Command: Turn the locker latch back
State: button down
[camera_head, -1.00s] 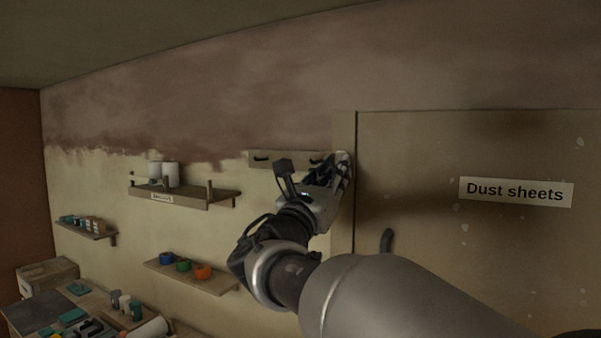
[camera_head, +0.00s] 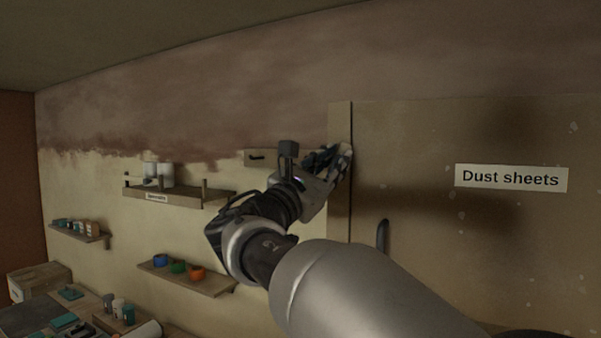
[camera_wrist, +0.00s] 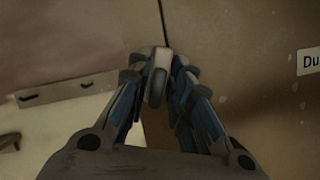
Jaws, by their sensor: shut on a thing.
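The locker door (camera_head: 450,240) fills the right side of the head view, with a "Dust sheets" label (camera_head: 511,178) and a dark handle (camera_head: 382,236). My gripper (camera_head: 343,158) is at the door's left edge, over the frame. In the wrist view my gripper (camera_wrist: 159,82) is shut on the pale locker latch (camera_wrist: 160,70), which sits between the fingertips beside the door gap. The latch's lower part is hidden by the fingers. In the head view my gripper hides the latch.
A hook rail (camera_head: 259,158) is on the wall left of the locker. A labelled shelf (camera_head: 180,193) with white cans and a lower shelf (camera_head: 190,277) with coloured rolls stick out from the wall. A cluttered bench (camera_head: 100,312) stands at lower left.

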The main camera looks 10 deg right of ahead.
jog(key=m+g, duration=0.1)
jog(key=m, duration=0.1)
jog(key=m+g, duration=0.1)
jog(key=m, duration=0.2)
jog(key=m+g+h+b, duration=0.1)
jog(key=m, duration=0.2)
jog(key=shift+s+d+f+g, duration=0.2)
jog(key=shift+d+f+g, duration=0.1)
jog(key=shift+f+g, duration=0.1)
jog(key=m+g, duration=0.1)
jog(key=m, duration=0.2)
jog(key=shift+f, duration=0.1)
jog(key=shift+s+d+f+m+g+y+p, duration=0.15)
jog(key=shift+m+g+y+p, duration=0.1)
jog(key=shift+m, duration=0.5)
jog(key=shift+w+a+f+m+g+y+p, duration=0.1)
jog(key=shift+m+g+y, duration=0.1)
jog(key=shift+m, duration=0.5)
jog(key=shift+s+d+f+m+g+y+p, duration=0.15)
jog(key=shift+m+y+p, duration=0.1)
jog(key=shift+m, duration=0.5)
jog(key=shift+w, duration=0.1)
jog(key=c, duration=1.6)
grip_release()
jog(key=shift+c, duration=0.2)
